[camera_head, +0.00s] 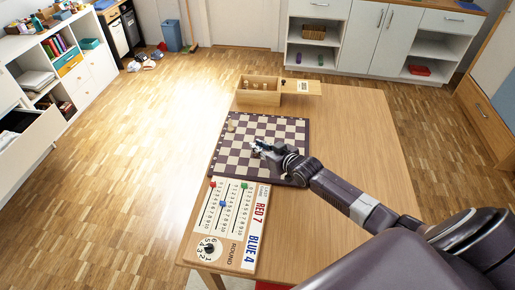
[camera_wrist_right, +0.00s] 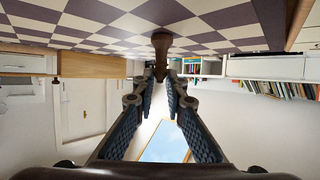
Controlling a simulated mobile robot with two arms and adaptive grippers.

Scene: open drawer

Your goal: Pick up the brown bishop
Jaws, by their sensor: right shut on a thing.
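The brown bishop (camera_wrist_right: 161,42) shows in the right wrist view, which is upside down, as a dark brown piece between the fingertips. My right gripper (camera_wrist_right: 160,75) is shut on it. In the head view my right gripper (camera_head: 259,149) is low over the chessboard (camera_head: 285,129), and its fingers largely hide the piece. The bishop's base is close to the board; I cannot tell whether it touches. My left gripper is not in view.
A pale chess piece (camera_head: 231,126) stands on the board's left side. Behind the board is an open wooden box (camera_head: 258,97) with pieces in it. A scoreboard (camera_head: 249,243) lies in front. Bare table (camera_head: 352,125) is free to the right.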

